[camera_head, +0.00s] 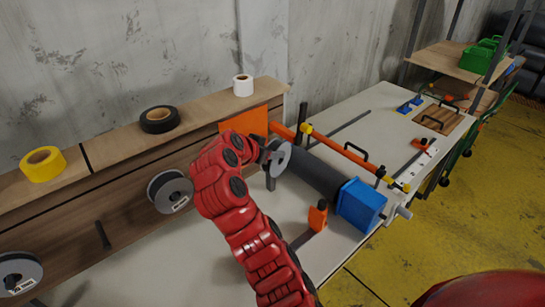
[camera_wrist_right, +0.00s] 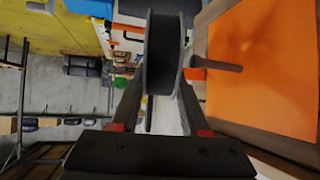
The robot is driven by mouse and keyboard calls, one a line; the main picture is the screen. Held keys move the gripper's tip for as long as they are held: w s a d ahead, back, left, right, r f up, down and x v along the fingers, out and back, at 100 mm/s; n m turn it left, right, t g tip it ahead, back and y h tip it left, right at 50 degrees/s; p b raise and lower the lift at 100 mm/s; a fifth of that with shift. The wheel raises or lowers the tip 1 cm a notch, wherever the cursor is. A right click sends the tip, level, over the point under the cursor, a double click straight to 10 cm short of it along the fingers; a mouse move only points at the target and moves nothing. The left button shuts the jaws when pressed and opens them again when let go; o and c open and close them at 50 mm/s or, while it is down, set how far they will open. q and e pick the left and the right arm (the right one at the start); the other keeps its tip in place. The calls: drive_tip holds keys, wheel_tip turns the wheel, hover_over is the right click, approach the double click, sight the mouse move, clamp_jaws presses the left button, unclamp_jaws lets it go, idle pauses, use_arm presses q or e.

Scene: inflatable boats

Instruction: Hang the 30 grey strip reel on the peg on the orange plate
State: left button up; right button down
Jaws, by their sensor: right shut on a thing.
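My right gripper (camera_head: 266,158) is shut on a grey strip reel (camera_head: 280,160), in front of the orange plate (camera_head: 248,122) on the wooden back panel. In the right wrist view the reel (camera_wrist_right: 163,55) stands edge-on between the two fingers (camera_wrist_right: 160,105). The orange plate (camera_wrist_right: 265,70) fills the right side there. A dark peg (camera_wrist_right: 218,65) juts from it toward the reel and ends close beside the reel's flange. I cannot tell whether the peg touches the reel or enters its hole. The arm hides part of the plate in the head view. My left gripper is not in view.
Other reels (camera_head: 170,192) (camera_head: 18,273) hang on the panel, with a bare peg (camera_head: 103,235) between them. Yellow (camera_head: 43,164), black (camera_head: 159,119) and white (camera_head: 243,85) rolls lie on the ledge. A dark roller (camera_head: 315,172) with a blue block (camera_head: 360,204) stands right of the gripper.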

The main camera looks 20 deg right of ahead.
drive_tip(key=shift+f+b, duration=0.2)
drive_tip(key=shift+b, duration=0.1)
drive_tip(key=shift+w+r+p, duration=0.2)
drive_tip(key=shift+r+p, duration=0.1)
drive_tip(key=shift+p, duration=0.05)
drive_tip(key=shift+w+a, duration=0.15)
drive_tip(key=shift+w, duration=0.15)
drive_tip(key=w+a+f+p, duration=0.1)
drive_tip(key=w+a, duration=0.1)
drive_tip(key=w, duration=0.5)
drive_tip(key=shift+a, duration=0.3)
drive_tip(key=shift+f, duration=0.1)
